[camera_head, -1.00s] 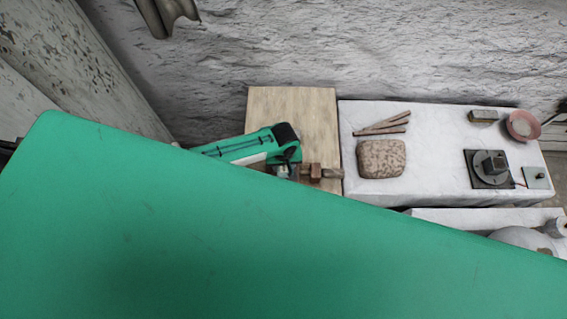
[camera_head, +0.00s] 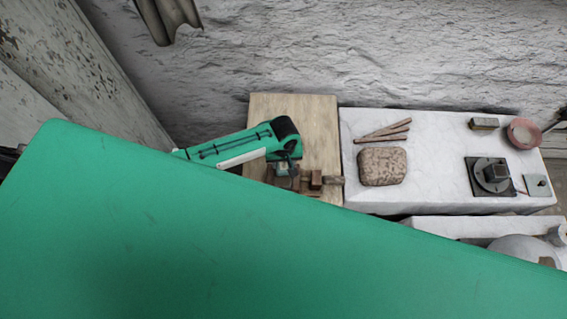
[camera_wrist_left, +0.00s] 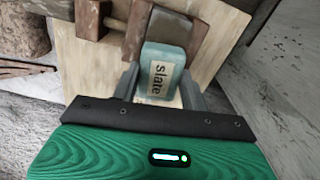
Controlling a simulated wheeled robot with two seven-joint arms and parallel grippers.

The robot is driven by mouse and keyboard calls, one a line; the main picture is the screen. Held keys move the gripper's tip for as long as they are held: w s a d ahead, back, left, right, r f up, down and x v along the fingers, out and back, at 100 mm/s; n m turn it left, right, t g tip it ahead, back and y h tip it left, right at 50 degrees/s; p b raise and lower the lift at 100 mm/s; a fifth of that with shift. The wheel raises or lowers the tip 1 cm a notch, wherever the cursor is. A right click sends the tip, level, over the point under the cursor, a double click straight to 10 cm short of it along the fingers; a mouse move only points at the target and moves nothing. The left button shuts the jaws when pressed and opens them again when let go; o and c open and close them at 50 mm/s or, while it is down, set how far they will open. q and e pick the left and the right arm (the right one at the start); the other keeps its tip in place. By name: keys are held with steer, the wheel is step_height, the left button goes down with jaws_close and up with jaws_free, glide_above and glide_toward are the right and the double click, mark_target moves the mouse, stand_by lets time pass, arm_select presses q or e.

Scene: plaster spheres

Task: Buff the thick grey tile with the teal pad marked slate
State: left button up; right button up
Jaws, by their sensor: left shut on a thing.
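The teal pad (camera_wrist_left: 165,68) marked "slate" is gripped between the fingers of my left gripper (camera_wrist_left: 160,88), its label facing the wrist camera. In the head view my left gripper (camera_head: 284,178) is low over the pale wooden board, just left of a brown wooden block (camera_head: 316,180). In the left wrist view the pad's far end is close to a grey-brown slab (camera_wrist_left: 188,38) beside wooden pieces; I cannot tell if they touch. I cannot make out for certain which piece is the thick grey tile. My right gripper is not in view.
The wooden board (camera_head: 318,115) adjoins a white slab table (camera_head: 435,140). A rough wall stands behind.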

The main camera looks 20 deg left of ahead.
arm_select(q)
steer(key=shift+r, duration=2)
